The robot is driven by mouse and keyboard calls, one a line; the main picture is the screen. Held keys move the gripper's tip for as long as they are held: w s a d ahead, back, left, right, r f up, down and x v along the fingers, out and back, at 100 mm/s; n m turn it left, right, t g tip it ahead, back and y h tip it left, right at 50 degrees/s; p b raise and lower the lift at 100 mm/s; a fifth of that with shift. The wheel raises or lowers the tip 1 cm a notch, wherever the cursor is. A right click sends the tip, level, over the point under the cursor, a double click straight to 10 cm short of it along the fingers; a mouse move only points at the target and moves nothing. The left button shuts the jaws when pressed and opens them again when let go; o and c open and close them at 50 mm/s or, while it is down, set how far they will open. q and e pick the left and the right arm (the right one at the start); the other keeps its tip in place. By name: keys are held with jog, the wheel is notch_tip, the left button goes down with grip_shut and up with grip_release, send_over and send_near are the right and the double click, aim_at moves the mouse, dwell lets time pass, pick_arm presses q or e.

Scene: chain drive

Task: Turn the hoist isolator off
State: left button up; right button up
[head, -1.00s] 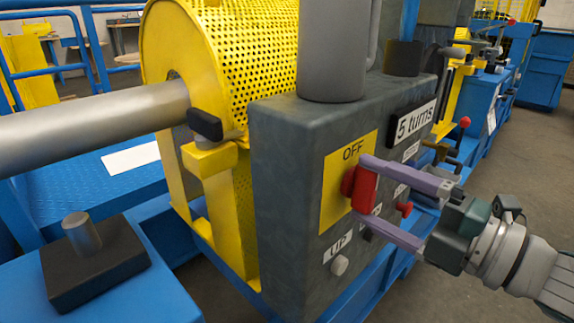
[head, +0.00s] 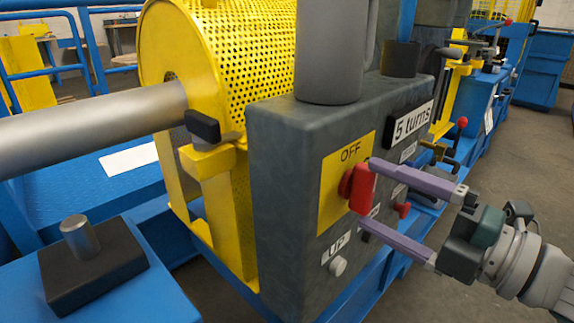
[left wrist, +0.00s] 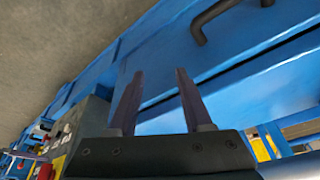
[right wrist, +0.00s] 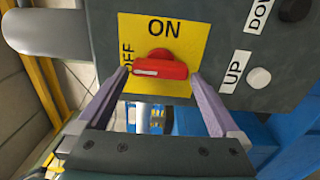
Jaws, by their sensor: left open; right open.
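The hoist isolator is a red handle (head: 362,188) on a yellow plate (head: 333,205) on the grey box's face. In the right wrist view the handle (right wrist: 160,70) lies lengthwise, its pale marked end pointing at the OFF label (right wrist: 128,62). The ON label (right wrist: 163,28) is along another side of the plate. My right gripper (head: 372,197) is open and empty, fingers just in front of the handle, one above and one below; it also shows in the right wrist view (right wrist: 160,78). My left gripper (left wrist: 157,78) is open and empty, outside the head view.
The grey box (head: 285,200) also carries a white UP button (head: 338,266), a smaller red knob (head: 403,210) and a "5 turns" sign (head: 413,122). A yellow perforated drum guard (head: 240,50) stands behind. Blue panels (left wrist: 240,70) lie before my left gripper.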

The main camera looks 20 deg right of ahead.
jog(key=v, duration=0.8)
jog(key=shift+s+p, duration=0.15)
jog(key=shift+p, duration=0.25)
